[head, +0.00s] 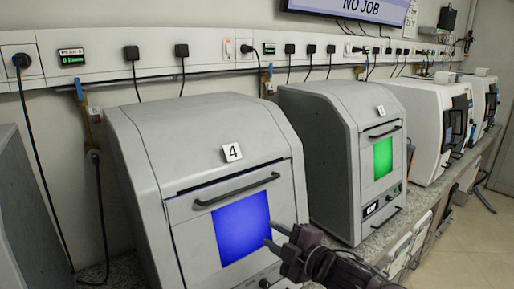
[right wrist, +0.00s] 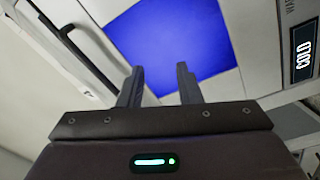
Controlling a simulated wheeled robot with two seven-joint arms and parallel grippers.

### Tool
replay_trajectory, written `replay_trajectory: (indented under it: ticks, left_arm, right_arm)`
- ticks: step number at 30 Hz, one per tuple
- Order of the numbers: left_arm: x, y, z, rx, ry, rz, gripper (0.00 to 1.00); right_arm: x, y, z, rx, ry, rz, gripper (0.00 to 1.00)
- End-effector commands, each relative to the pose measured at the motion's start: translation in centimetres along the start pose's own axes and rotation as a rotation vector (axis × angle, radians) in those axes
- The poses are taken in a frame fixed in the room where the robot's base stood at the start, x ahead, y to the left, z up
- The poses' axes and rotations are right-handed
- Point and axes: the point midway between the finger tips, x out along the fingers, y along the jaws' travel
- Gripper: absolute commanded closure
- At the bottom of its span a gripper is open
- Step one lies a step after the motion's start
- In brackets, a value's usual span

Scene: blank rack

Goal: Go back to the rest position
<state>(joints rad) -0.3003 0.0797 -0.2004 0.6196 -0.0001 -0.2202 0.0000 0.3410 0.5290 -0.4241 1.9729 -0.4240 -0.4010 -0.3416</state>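My right gripper (head: 274,237) is at the bottom middle of the head view, in front of the lower right part of machine number 4 (head: 140,130). Its two fingers are apart with nothing between them. In the right wrist view the open fingers (right wrist: 158,85) point toward the machine's lit blue window (right wrist: 170,40). That window also shows in the head view (head: 240,228). I cannot tell whether the fingertips touch the machine. My left gripper is not in view.
A second grey machine (head: 315,150) with a green window stands to the right on the bench (head: 375,245). White machines (head: 415,110) stand farther along. Black cords hang from the wall rail (head: 150,50). Open floor (head: 465,260) lies at the lower right.

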Motion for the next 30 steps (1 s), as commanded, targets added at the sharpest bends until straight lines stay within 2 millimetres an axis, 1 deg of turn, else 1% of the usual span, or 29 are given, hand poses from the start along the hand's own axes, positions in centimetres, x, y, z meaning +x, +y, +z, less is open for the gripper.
replay_trajectory:
  ticks: [1,2,5,6,8,9,12,15,21,26,27,30]
  left_arm:
    - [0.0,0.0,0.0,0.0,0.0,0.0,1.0]
    - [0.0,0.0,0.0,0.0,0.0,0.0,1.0]
    - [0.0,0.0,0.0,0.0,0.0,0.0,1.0]
    - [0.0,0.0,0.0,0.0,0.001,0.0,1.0]
    - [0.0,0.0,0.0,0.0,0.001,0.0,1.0]
    - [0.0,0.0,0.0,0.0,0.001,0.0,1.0]
    - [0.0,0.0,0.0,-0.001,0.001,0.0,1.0]
    - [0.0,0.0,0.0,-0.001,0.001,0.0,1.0]
    - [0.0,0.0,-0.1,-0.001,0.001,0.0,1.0]
    - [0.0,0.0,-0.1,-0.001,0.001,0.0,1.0]
    - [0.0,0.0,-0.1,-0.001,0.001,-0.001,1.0]
    - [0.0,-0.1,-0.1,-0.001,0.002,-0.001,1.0]
  right_arm:
    - [-1.0,-2.1,0.6,0.115,-0.081,-0.011,0.69]
    - [-1.7,-3.2,1.1,0.182,-0.136,-0.017,0.69]
    - [-4.8,-6.9,3.2,0.407,-0.332,-0.044,0.69]
    - [-6.3,-8.5,4.0,0.498,-0.415,-0.057,0.69]
    - [-8.8,-10.8,5.1,0.626,-0.535,-0.079,0.69]
    - [-10.4,-12.2,5.7,0.7,-0.608,-0.093,0.69]
    - [-14.0,-15.1,6.5,0.854,-0.763,-0.125,0.69]
    - [-17.3,-17.5,6.8,0.975,-0.892,-0.154,0.69]
    - [-22.8,-21.2,6.5,1.163,-1.104,-0.206,0.69]
    - [-26.9,-23.4,5.7,1.289,-1.256,-0.243,0.69]
    - [-26.9,-24.2,6.1,1.297,-1.271,-0.249,0.69]
    - [-25.7,-26.3,7.5,1.29,-1.272,-0.257,0.69]
